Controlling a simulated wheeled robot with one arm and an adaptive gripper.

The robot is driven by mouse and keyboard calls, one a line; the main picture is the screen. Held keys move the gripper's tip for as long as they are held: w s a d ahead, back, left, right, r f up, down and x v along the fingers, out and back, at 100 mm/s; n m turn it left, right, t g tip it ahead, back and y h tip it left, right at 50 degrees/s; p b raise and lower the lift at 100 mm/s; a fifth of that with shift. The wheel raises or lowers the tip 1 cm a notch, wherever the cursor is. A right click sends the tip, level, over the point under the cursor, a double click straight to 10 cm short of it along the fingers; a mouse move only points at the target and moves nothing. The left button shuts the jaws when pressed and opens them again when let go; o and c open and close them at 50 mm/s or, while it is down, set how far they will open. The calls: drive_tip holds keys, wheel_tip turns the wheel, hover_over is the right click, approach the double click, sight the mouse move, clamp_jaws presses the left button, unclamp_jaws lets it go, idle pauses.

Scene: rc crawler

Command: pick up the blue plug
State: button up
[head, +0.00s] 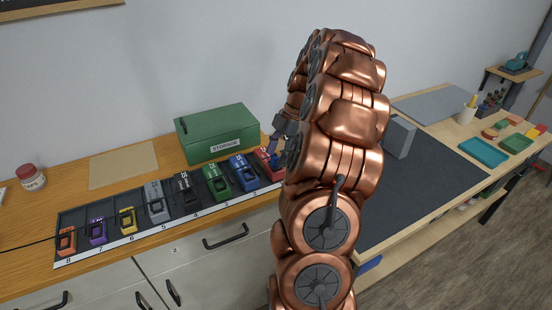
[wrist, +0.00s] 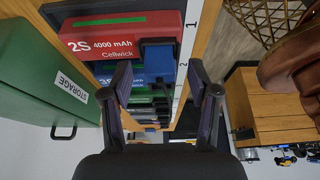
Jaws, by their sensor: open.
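My gripper (wrist: 160,76) is open, with one dark finger on each side of the plug in the picture. I cannot tell how far the fingertips are from it in depth. In the head view my gripper (head: 283,128) is partly hidden behind my copper arm, above the red battery (head: 268,162) at the right end of the row.
Several coloured batteries lie in a dark numbered tray (head: 72,222) along the counter. The green storage box (head: 217,132) stands close behind them and at the left of the wrist view (wrist: 40,85). A workbench with a dark mat (head: 425,185) stands right.

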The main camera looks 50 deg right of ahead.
drive_tip(key=shift+a+f, duration=0.1)
drive_tip(key=shift+f, duration=0.2)
drive_tip(key=c, duration=0.9)
drive_tip(key=shift+c, duration=0.2)
